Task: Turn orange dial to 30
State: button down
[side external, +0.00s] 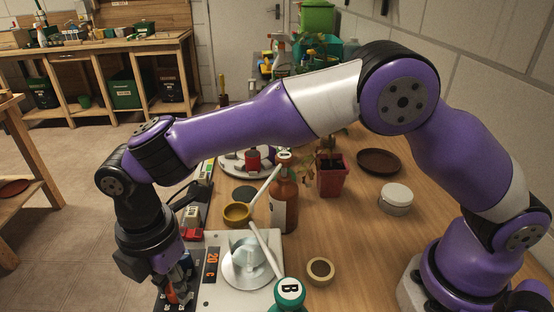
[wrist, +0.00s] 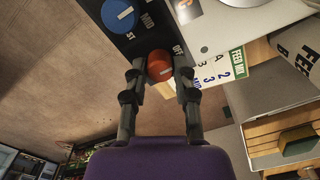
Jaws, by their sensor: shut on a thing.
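The orange dial (wrist: 159,64) sits on a black control panel (wrist: 148,38) in the wrist view. My gripper (wrist: 160,74) has one finger on each side of the dial and is shut on it. A pale mark shows on the dial's face, but its exact setting is too small to read. White lettering, including "OFF", is printed near it. A blue dial (wrist: 120,15) with a white line is on the same panel. In the side view my gripper (side external: 178,287) points down at the panel, and the orange dial (side external: 172,297) is partly hidden by the fingers.
Beside the panel is a pale plate device with a round metal disc (side external: 248,262) and an orange-lit display (side external: 212,265). A red pot (side external: 331,176) is farther back.

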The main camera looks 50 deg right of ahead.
jog(key=m, duration=0.5)
jog(key=shift+f+m, duration=0.1)
jog(key=shift+m, duration=0.2)
jog(key=m, duration=1.2)
jog(key=shift+m, duration=0.3)
jog(key=m, duration=0.5)
jog(key=shift+d+m, duration=0.1)
jog(key=shift+m, duration=0.2)
jog(key=c, duration=0.7)
grip_release()
jog(key=shift+o, duration=0.2)
